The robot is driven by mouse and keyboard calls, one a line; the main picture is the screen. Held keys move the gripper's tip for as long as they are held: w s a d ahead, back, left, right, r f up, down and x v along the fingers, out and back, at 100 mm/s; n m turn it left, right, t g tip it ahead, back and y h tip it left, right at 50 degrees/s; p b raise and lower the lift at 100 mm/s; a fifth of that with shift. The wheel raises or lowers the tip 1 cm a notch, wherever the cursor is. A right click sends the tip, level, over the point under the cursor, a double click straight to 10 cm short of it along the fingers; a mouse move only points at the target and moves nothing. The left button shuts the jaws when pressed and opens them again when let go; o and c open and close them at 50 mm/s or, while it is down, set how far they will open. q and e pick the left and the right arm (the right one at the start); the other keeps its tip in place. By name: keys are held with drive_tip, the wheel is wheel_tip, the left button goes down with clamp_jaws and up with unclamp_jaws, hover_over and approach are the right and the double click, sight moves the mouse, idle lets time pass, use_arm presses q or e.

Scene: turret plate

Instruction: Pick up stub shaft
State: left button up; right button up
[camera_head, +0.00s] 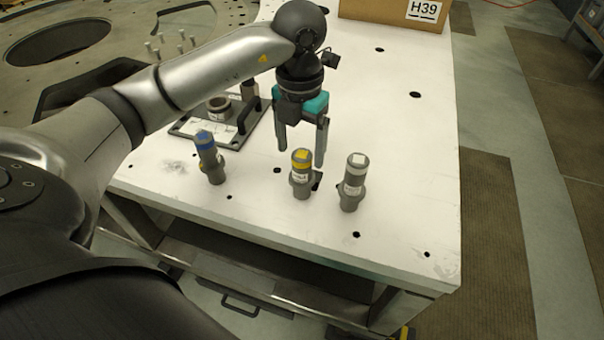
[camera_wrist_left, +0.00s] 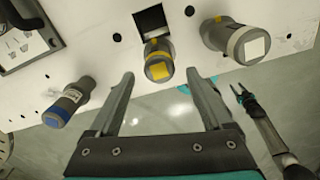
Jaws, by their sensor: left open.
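Three grey stub shafts stand on the white table: one with a blue band (camera_head: 207,152), one with a yellow band (camera_head: 301,174) and one with a pale band (camera_head: 353,182). My left gripper (camera_head: 301,154) is open and empty, pointing down just behind the yellow-banded shaft. In the left wrist view the yellow-banded shaft (camera_wrist_left: 158,62) appears between and beyond the fingertips (camera_wrist_left: 161,77). The blue-banded shaft (camera_wrist_left: 69,102) is at left there, the pale-banded one (camera_wrist_left: 236,41) at right. My right gripper (camera_wrist_left: 243,95) shows small, away from the table; its jaws are unclear.
A dark fixture plate (camera_head: 190,127) with a handle and a ring sits behind the blue-banded shaft. A cardboard box (camera_head: 385,10) marked H39 is at the far edge. The table (camera_head: 410,150) is clear at right, with small holes. A large round turret plate (camera_head: 110,12) is at far left.

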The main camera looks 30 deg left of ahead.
sight(302, 153)
use_arm(q)
drive_tip(key=f, duration=0.4)
drive_tip(key=shift+w+f, duration=0.15)
drive_tip(key=shift+w, duration=0.2)
drive_tip(key=shift+c, duration=0.2)
clamp_jaws()
idle(0.8)
